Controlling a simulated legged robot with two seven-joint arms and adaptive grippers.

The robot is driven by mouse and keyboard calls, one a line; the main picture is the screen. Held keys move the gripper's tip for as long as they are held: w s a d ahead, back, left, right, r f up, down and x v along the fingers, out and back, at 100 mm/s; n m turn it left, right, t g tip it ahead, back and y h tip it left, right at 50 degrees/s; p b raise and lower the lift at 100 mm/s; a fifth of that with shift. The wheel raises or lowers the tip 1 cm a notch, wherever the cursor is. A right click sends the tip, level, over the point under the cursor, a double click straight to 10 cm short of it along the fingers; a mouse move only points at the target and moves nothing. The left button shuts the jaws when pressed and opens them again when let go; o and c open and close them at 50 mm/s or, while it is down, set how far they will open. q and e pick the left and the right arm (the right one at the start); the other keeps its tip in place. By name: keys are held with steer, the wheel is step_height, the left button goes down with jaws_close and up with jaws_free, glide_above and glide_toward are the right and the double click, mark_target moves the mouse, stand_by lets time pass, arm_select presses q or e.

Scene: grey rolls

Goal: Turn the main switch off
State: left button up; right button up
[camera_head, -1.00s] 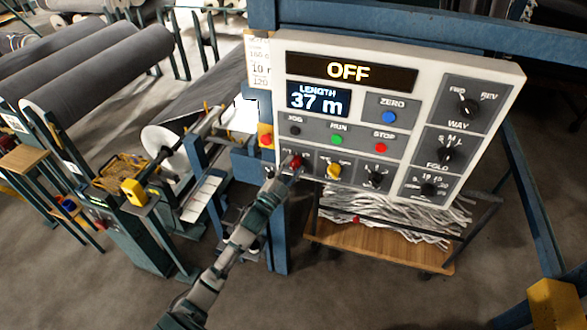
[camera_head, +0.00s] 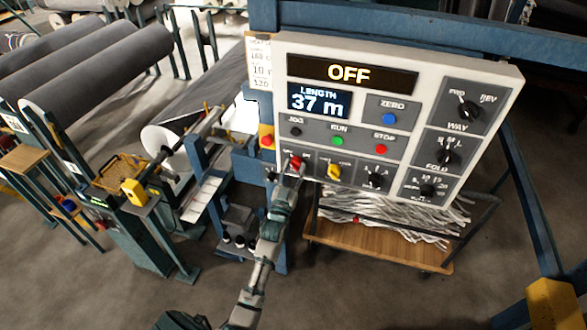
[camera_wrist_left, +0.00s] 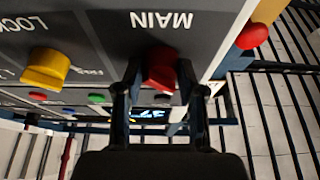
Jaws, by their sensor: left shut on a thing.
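The red main switch (camera_head: 296,162) is at the lower left of the control panel (camera_head: 433,68). The panel's top display (camera_head: 350,73) reads OFF. In the left wrist view the red knob (camera_wrist_left: 160,70) sits beneath the word MAIN, which appears upside down. My left gripper (camera_head: 288,172) reaches up to the knob from below, and in the left wrist view its two fingers (camera_wrist_left: 159,88) are shut on the knob's sides. The fingers partly cover the knob and its position marks. My right gripper is not in view.
A yellow lock knob (camera_head: 334,171) sits close to the right of the main switch, with a black selector (camera_head: 376,177) beyond it. A red button (camera_head: 267,141) is on a yellow box at the panel's left edge. A wooden cart (camera_head: 380,242) stands below.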

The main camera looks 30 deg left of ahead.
arm_select(q)
steer(key=shift+f+n, duration=0.35)
steer(key=shift+n, duration=0.05)
steer(key=o, duration=0.9)
steer(key=shift+c, duration=0.2)
steer(key=o, duration=0.3)
steer(key=shift+w, duration=0.1)
steer(key=shift+w+r, duration=0.1)
steer(key=shift+s, duration=0.2)
steer(key=v, duration=1.1)
steer(key=shift+s+d+f, duration=0.2)
steer(key=shift+d, duration=0.05)
